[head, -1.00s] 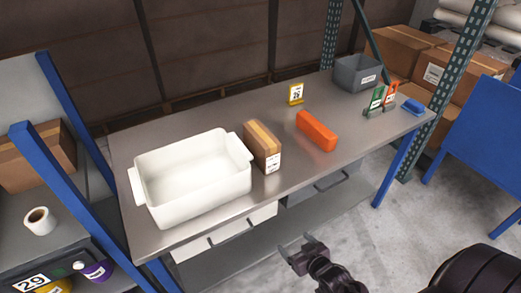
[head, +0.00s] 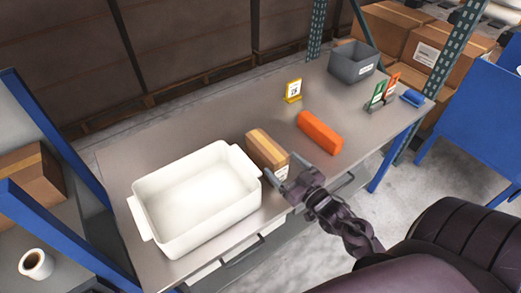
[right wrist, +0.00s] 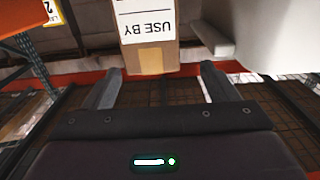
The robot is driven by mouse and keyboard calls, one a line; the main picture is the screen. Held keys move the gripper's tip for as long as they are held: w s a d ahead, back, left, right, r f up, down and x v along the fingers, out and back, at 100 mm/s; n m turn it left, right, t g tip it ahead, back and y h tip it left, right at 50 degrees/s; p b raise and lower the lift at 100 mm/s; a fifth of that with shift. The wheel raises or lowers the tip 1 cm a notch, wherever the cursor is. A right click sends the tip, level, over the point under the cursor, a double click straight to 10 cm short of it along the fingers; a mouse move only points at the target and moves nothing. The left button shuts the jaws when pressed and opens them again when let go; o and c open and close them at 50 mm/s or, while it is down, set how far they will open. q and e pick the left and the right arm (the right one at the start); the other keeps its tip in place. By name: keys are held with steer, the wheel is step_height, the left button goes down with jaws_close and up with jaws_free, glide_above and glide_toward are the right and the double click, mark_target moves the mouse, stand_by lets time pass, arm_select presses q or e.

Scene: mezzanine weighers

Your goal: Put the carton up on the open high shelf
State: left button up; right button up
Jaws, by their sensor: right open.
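The brown carton (head: 262,148) with a paler tape strip and a white label stands on the grey worktable, just right of the white tub. My right gripper (head: 288,175) is open and empty at the table's front edge, its fingers pointing at the carton's near end. In the right wrist view the carton (right wrist: 150,58) shows its "USE BY" label upside down, ahead of and between the two open fingers (right wrist: 161,70). Contact cannot be told. My left gripper is out of view. I cannot tell which surface is the open high shelf.
The white tub (head: 150,232) stands close to the carton's left. An orange block (head: 320,132), a yellow sign (head: 293,90), a grey bin (head: 354,62) and small card stands (head: 377,95) are on the worktable (head: 215,120). A blue-posted rack (head: 55,228) stands at left.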

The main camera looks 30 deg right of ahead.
mark_target(271, 149)
steer(key=w+p, duration=0.2)
steer(key=w, duration=0.4)
steer(key=shift+w+d+f, duration=0.1)
steer(key=shift+w+d, duration=0.05)
steer(key=shift+w, duration=0.2)
steer(key=shift+w+f, duration=0.15)
steer(key=shift+w, duration=0.35)
steer(key=c, duration=1.6)
jaws_close()
steer(key=shift+r, duration=0.2)
